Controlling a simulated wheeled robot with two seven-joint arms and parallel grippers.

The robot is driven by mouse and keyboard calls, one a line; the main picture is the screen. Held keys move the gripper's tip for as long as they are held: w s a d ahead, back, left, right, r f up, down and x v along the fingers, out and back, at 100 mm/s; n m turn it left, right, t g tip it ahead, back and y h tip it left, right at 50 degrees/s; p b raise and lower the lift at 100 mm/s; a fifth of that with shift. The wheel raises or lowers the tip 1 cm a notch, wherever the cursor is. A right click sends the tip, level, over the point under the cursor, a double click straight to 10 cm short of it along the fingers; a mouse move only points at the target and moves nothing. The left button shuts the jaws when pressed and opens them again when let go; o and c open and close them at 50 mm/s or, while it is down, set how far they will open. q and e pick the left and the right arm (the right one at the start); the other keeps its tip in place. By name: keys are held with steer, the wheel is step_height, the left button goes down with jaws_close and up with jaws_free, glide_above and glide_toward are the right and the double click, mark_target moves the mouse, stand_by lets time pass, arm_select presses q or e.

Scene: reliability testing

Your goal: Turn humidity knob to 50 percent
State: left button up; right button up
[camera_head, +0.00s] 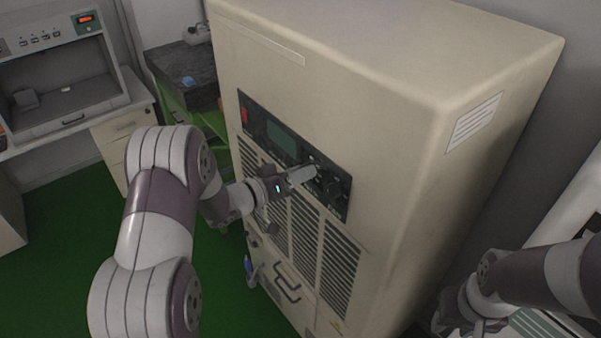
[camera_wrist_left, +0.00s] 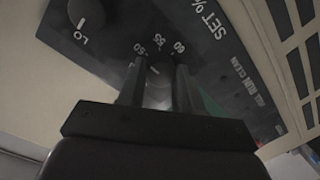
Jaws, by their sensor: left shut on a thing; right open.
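My left gripper (camera_head: 308,172) reaches the dark control panel (camera_head: 258,122) on the front of the beige cabinet. In the left wrist view its two dark fingers (camera_wrist_left: 160,77) are shut on the humidity knob (camera_wrist_left: 159,68), one on each side. The knob's dial shows the marks 50, 55 and 60, with "SET %" printed beside it. The knob is mostly hidden by the fingers, and I cannot tell its exact setting. My right gripper (camera_head: 468,318) is open at the lower right, away from the panel and partly cut off by the frame.
A second round knob (camera_wrist_left: 86,13) with a "LO" mark sits close to the held one. The beige cabinet (camera_head: 400,150) has vent slots and a handle below the panel. A workbench device (camera_head: 65,75) stands at the far left. Green floor (camera_head: 60,260) is open at left.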

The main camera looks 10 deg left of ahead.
arm_select(q)
steer(key=shift+w+a+r, duration=0.15)
steer(key=shift+r, duration=0.2)
steer(key=o, duration=1)
steer(key=shift+o, duration=0.2)
steer(key=shift+a+f, duration=0.1)
steer(key=shift+f, duration=0.05)
steer(key=shift+s, duration=0.2)
steer(key=b+v, duration=0.4)
steer(key=v, duration=0.8)
steer(key=shift+s+a+b, duration=0.15)
steer(key=shift+s+b, duration=0.1)
steer(key=shift+b, duration=0.15)
